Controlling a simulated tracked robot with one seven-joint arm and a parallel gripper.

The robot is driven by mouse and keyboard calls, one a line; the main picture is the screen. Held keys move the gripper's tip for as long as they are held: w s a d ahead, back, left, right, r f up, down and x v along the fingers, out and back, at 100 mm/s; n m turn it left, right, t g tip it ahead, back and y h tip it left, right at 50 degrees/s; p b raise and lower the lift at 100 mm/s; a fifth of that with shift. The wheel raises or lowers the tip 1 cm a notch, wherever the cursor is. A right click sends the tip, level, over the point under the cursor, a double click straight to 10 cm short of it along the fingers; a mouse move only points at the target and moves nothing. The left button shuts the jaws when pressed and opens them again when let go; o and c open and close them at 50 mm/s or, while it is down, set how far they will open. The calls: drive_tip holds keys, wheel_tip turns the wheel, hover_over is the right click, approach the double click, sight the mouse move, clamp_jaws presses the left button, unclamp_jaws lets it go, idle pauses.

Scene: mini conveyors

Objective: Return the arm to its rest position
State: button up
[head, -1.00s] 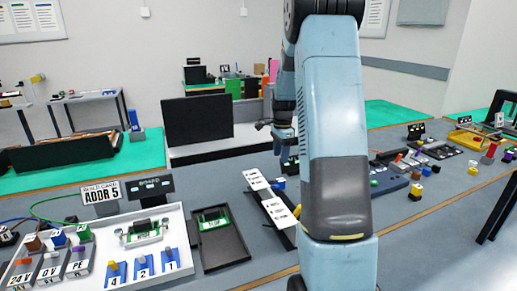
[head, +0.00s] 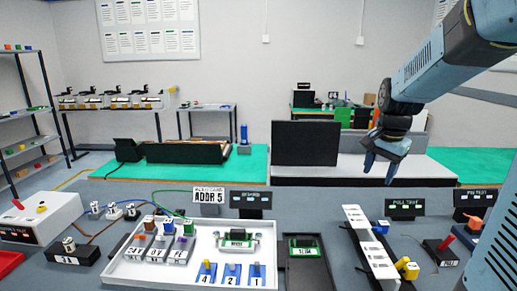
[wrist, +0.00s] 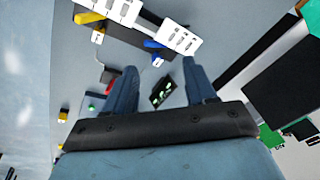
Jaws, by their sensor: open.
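My gripper (head: 381,168) hangs from my blue-grey arm (head: 440,60) in the upper right of the head view, over the work table. In the wrist view its two blue fingers stand apart, and the gripper (wrist: 160,76) is open with nothing between the fingertips. The small black display (wrist: 163,92) seen between the fingers lies beyond them, apart from the gripper. My arm comes in from the right edge of the head view, and its base is out of sight.
A white tray (head: 120,270) with terminal blocks is at front left. A black monitor (head: 305,143) stands behind. The air around the gripper looks clear.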

drive_tip(key=s+a+r+n+t, duration=0.1)
drive_tip(key=s+a+n, duration=0.3)
drive_tip(key=s, duration=0.6)
drive_tip(key=s+a+r+n+t, duration=0.2)
drive_tip(key=s+a+n, duration=0.3)
drive_tip(key=s, duration=0.5)
drive_tip(key=shift+r+n, duration=0.25)
drive_tip(key=shift+n, duration=0.35)
idle(0.5)
